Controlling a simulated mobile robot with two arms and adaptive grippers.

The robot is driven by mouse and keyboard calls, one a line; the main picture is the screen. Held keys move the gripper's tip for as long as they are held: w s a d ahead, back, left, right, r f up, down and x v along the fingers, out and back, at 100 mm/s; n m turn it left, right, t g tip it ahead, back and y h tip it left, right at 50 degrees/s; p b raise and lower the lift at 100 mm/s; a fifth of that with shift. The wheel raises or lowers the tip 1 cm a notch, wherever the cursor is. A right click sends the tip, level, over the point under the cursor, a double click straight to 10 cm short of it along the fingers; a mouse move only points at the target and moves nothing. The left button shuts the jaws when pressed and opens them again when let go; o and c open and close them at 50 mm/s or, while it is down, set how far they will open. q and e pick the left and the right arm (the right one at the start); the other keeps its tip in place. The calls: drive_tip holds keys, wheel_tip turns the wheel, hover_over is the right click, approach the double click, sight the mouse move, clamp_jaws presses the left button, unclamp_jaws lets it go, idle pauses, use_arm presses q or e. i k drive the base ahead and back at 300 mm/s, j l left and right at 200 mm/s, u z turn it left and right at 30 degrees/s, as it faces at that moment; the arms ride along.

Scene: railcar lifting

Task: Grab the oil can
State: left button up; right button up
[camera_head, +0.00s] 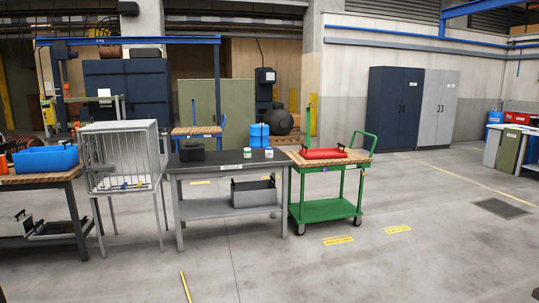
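I cannot tell for sure which thing is the oil can. Two small white cans stand on the dark tabletop of the middle table: a green-marked can (247,153) and, to its right, another white can (269,154). Their labels are too small to read. Blue containers (259,136) stand behind that table. Neither of my grippers is in view.
The grey middle table (196,208) also bears a black box (191,151). A green cart (330,209) with a red tray (324,154) stands to its right. A wire cage (123,155) and a wooden-topped workbench (40,180) stand left. The floor in front is clear.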

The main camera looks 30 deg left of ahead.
sight(268, 154)
drive_tip(key=i+j+u, duration=0.3)
drive_tip(key=i+j, duration=0.2)
drive_tip(key=i+j+u, duration=0.3)
drive_tip(key=i, duration=0.35)
drive_tip(key=i+j+u, duration=0.35)
drive_tip(key=i, duration=0.25)
drive_tip(key=i+l+u, duration=0.1)
drive_tip(key=i+u, duration=0.2)
drive_tip(key=i, duration=0.35)
drive_tip(key=i+z, duration=0.2)
drive_tip(key=i, duration=0.3)
drive_tip(key=i+j+z, duration=0.15)
drive_tip(key=i, duration=0.35)
drive_tip(key=i+j+z, duration=0.2)
drive_tip(key=i, duration=0.3)
drive_tip(key=i+j+z, duration=0.15)
drive_tip(key=i+j, duration=0.15)
drive_tip(key=i, duration=0.2)
